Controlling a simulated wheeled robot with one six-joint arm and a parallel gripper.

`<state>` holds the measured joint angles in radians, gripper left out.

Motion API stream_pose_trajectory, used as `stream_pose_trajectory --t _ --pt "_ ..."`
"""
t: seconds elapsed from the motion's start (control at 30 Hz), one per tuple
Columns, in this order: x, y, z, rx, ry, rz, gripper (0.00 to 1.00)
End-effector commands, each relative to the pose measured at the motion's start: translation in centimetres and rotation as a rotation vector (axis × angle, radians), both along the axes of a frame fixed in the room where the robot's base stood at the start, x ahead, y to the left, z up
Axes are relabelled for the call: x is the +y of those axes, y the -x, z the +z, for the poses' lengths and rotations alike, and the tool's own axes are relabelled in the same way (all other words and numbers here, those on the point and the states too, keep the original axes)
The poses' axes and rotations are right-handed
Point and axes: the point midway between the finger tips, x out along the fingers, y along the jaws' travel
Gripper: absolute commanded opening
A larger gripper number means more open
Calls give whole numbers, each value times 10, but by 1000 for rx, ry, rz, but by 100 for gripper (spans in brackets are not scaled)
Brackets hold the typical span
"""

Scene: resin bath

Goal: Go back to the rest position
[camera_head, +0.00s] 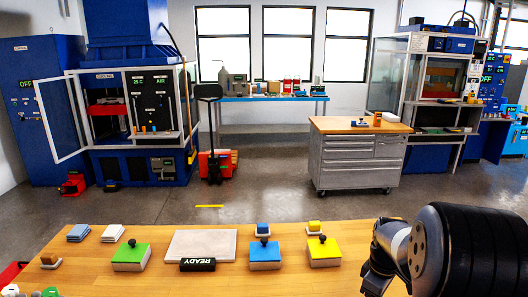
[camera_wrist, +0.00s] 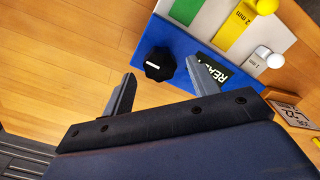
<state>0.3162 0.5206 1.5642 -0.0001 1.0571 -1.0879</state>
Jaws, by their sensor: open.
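My gripper (camera_wrist: 162,84) shows in the wrist view with its two grey fingers spread apart and nothing between them. It is above a wooden surface (camera_wrist: 75,45), and a black knob (camera_wrist: 160,64) on a blue board (camera_wrist: 152,32) appears beyond the gap between the fingers. I cannot tell how far above the board the fingers are. In the head view a dark rounded part of my arm fills the lower right corner, and the gripper itself cannot be made out there.
A grey drawer cabinet (camera_head: 358,163) and open floor (camera_head: 270,205) lie beyond.

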Motion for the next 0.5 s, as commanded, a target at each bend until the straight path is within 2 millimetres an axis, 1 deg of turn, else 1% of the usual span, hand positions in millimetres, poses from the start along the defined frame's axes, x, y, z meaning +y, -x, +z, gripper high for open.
stream_pose_trajectory --t 0.03,0.17,0.5 --pt "0 1 -7 4 -1 0 57" --pt "0 0 -21 1 0 0 57" --pt "0 0 -20 -1 1 -33 57"
